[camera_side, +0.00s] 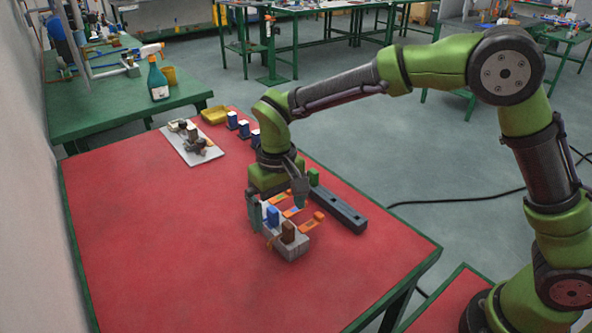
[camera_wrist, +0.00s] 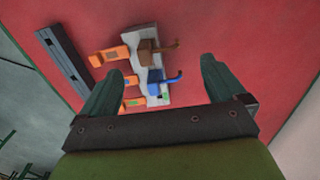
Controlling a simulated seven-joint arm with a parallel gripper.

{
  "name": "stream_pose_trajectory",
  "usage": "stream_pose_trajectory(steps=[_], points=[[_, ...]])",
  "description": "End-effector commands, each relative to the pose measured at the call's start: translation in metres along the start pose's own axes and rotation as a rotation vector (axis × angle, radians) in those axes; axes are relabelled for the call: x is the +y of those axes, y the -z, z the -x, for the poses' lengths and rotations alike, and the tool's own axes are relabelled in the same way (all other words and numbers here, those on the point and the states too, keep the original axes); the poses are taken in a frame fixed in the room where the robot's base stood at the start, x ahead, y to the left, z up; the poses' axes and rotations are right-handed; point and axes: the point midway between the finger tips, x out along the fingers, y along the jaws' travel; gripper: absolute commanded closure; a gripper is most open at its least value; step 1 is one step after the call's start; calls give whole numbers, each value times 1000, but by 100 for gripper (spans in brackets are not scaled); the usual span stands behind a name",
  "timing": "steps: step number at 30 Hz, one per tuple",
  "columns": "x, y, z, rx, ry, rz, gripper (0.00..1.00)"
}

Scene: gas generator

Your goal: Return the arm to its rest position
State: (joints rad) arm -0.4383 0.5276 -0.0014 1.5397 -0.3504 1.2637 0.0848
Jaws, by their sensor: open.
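My gripper (camera_side: 277,207) is open, pointing down over the near right part of the red table. In the side view its fingers stand by a grey block (camera_side: 291,246) that carries a blue part (camera_side: 272,215) and a brown part (camera_side: 288,232). Orange pieces (camera_side: 312,222) stick out on the block's right side. In the wrist view my open gripper (camera_wrist: 160,90) has the grey block (camera_wrist: 148,40) ahead of and between its fingers, with the blue part (camera_wrist: 160,84) and brown part (camera_wrist: 155,50) on it. Nothing is visibly gripped. My fingers hide part of the block in the side view.
A long dark bar (camera_side: 338,209) lies right of the block. A light plate with parts (camera_side: 193,143), a yellow tray (camera_side: 214,114) and blue-white pieces (camera_side: 243,129) stand at the back. The red table's (camera_side: 160,260) left and front areas are clear.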

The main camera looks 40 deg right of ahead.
Motion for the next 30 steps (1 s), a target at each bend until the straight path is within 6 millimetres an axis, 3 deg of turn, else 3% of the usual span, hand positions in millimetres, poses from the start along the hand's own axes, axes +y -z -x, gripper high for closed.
stream_pose_trajectory(steps=[13,17,23,30], points=[[0,1,8,6,2,6,3],[3,-13,-2,-8,15,23,3],[40,-48,35,68,96,-21,3],[95,-103,82,231,195,-127,3]])
